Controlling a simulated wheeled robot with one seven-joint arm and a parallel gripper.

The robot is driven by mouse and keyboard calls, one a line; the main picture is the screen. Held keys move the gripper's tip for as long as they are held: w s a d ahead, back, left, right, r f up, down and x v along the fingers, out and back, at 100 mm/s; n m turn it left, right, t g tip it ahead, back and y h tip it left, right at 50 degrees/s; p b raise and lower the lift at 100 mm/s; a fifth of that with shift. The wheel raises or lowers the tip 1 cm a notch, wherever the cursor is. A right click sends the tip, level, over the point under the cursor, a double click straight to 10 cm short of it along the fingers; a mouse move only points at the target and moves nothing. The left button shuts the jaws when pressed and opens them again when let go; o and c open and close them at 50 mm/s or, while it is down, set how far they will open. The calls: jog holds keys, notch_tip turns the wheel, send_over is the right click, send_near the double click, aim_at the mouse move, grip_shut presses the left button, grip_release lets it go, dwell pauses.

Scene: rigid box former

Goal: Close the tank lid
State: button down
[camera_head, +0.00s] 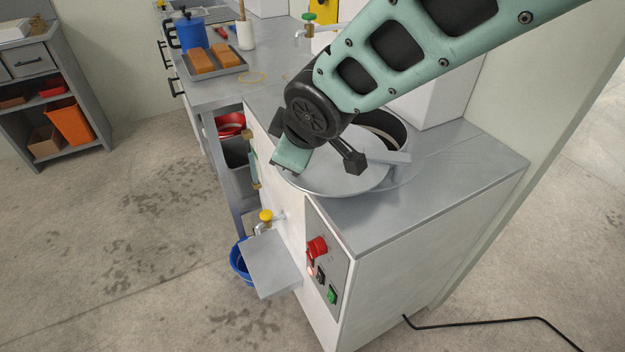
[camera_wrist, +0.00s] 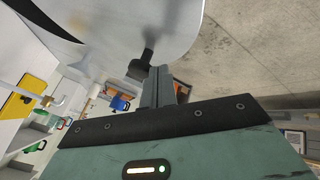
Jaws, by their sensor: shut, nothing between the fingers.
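The tank is sunk in the top of a grey cabinet (camera_head: 450,185). Its round pale metal lid (camera_head: 330,180) covers part of the mouth, and a dark gap (camera_head: 385,122) shows at the back right. How far the lid tilts is hard to tell. A black knob on a stem (camera_head: 354,161) shows on the lid; the lid (camera_wrist: 150,18) and knob (camera_wrist: 138,69) also show in the wrist view. My gripper (camera_wrist: 160,72) is shut and empty, its fingertips close beside the knob; contact cannot be told. In the head view my wrist hides part of the lid and the fingers.
The cabinet front has a red knob (camera_head: 317,247), a green switch (camera_head: 332,296), a yellow-handled tap (camera_head: 266,216) and a grey shelf plate (camera_head: 270,266). A bench behind holds a tray (camera_head: 232,69) with orange blocks and a blue pot (camera_head: 189,32).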

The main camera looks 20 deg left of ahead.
jog(key=w+a+m, duration=0.1)
jog(key=w, duration=0.1)
jog(key=w+m+t+h, duration=0.1)
jog(key=w+m, duration=0.1)
jog(key=w, duration=0.1)
jog(key=w+a+m+t+h, duration=0.1)
jog(key=w, duration=0.2)
jog(key=shift+w+a+m, duration=0.15)
jog(key=shift+a+m, duration=0.15)
jog(key=shift+a, duration=0.05)
jog(key=w+m+h, duration=0.1)
jog(key=w, duration=0.2)
jog(key=w+m+h+p, duration=0.1)
jog(key=w+m, duration=0.1)
jog(key=w, duration=0.1)
jog(key=w+d+m+h+p, duration=0.1)
jog(key=w, duration=0.2)
jog(key=shift+r+t, duration=0.1)
jog(key=shift+t, duration=0.2)
jog(key=shift+w+d+p, duration=0.25)
jog(key=shift+w+p, duration=0.15)
jog(key=shift+w, duration=0.3)
